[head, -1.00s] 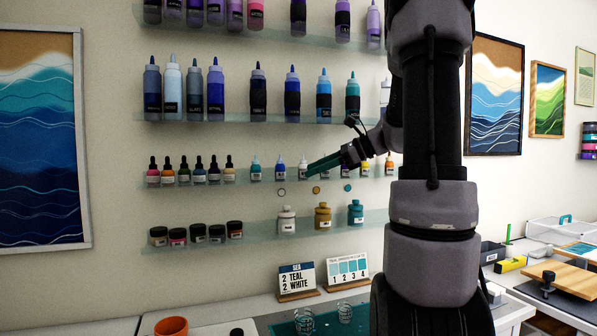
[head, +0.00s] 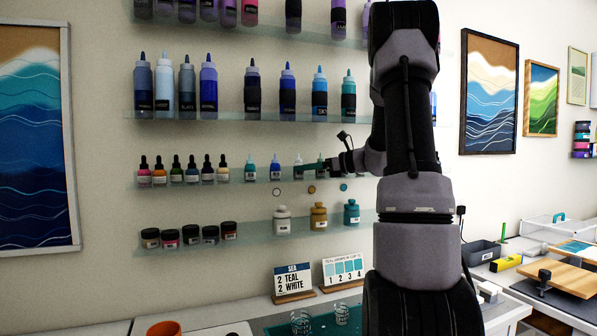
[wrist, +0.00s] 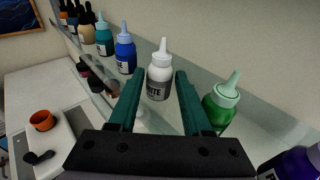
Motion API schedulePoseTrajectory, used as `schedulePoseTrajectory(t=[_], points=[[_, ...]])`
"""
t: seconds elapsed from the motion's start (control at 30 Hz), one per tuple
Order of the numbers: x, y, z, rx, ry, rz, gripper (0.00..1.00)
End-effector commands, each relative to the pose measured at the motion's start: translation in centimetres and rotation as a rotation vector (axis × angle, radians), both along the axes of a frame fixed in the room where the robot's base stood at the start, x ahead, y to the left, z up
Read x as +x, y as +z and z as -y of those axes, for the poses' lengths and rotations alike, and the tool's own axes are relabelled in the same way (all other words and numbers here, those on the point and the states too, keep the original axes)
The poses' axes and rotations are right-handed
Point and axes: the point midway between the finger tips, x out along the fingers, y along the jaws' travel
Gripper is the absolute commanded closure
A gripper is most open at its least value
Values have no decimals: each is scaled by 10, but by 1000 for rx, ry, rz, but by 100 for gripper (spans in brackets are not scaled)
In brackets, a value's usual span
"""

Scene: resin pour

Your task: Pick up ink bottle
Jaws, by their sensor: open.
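Small ink bottles with nozzle caps stand in a row on a glass wall shelf. In the wrist view a white bottle (wrist: 159,78) with a grey label ending in "TE" stands upright between the two teal fingers of my gripper (wrist: 158,76). The fingers are apart, one on each side, and I cannot tell whether they touch it. A blue bottle (wrist: 125,52) is to its left and a green bottle (wrist: 221,105) to its right. In the head view my gripper (head: 318,169) reaches in front of this row and partly hides the bottles there.
Dropper bottles (head: 190,172) stand further left on the same shelf. A lower shelf (head: 262,232) holds jars and stout bottles; tall bottles (head: 287,95) stand on the shelf above. An orange cup (wrist: 42,121) is on the worktop below. A purple bottle (wrist: 296,163) is near the right finger.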

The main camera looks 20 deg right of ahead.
Motion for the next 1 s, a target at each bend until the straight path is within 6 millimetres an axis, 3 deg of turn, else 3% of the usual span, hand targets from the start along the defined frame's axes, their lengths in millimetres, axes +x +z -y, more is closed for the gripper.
schedulePoseTrajectory(t=[0.17, 0.43, 0.47, 0.57, 0.6, 1.0], points=[[15, -4, -15, 0, 1, 0, 51], [18, -4, -17, 0, 0, 0, 51], [18, -4, -17, 0, 0, 0, 59], [18, -4, -17, 0, 0, 0, 97], [18, -4, -17, 0, 0, 0, 100], [15, 2, -17, -1, 0, 1, 100]])
